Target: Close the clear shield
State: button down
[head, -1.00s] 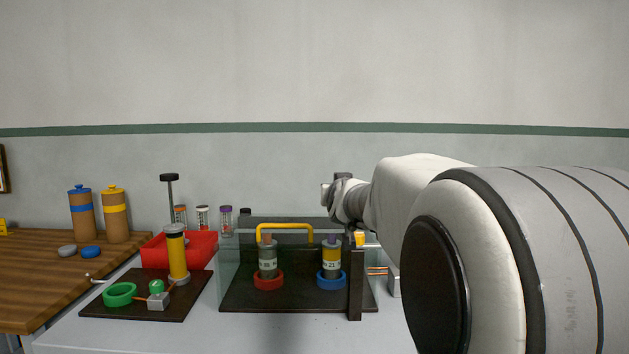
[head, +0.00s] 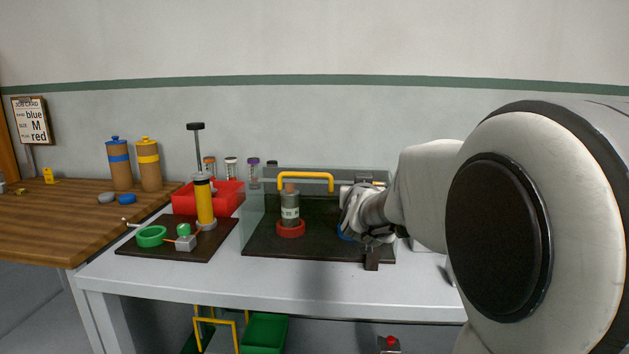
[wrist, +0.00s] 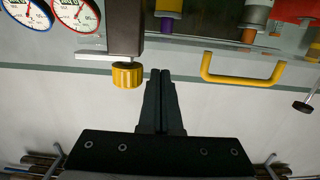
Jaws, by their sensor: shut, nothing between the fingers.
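The clear shield (head: 262,200) is a see-through panel with a yellow handle (head: 305,177) along its top. It appears upright behind the pipes. In the wrist view the handle (wrist: 243,80) lies right of my fingers and apart from them. My gripper (wrist: 160,72) is shut and empty, its two black fingers together beside a yellow knob (wrist: 128,75) on a dark post. In the head view my gripper covers much of the right pipe and its blue vise (head: 344,233); its fingertips are hard to make out there. A grey pipe (head: 290,208) stands in the red vise (head: 290,230).
A red bin (head: 225,200), a yellow column and green parts on a dark board (head: 160,247) stand left of the shield fixture. The dark post (head: 371,258) is at the fixture's front right. Two gauges (wrist: 75,14) show in the wrist view. The white table front is clear.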

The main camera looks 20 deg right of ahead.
jog(key=shift+f, duration=0.4)
notch_tip(320, 180, up, 5)
jog(key=p, duration=0.3)
jog(key=s+a+f+n+g+y, duration=0.2)
jog(key=s+a+f+y, duration=0.1)
jog(key=s+a+f, duration=0.5)
jog(key=s+a+f+n+g+y, duration=0.1)
jog(key=s+a+f+g+y, duration=0.2)
jog(key=s+a, duration=0.6)
jog(key=s+f+n+g, duration=0.1)
jog(key=s+f+g, duration=0.1)
jog(key=s, duration=0.7)
jog(key=s+f+n+g, duration=0.1)
jog(key=s+f+g, duration=0.15)
jog(key=s, duration=0.55)
notch_tip(320, 180, up, 22)
jog(key=p, duration=2.1)
jog(key=shift+r+m+y, duration=0.2)
jog(key=shift+m+y, duration=0.1)
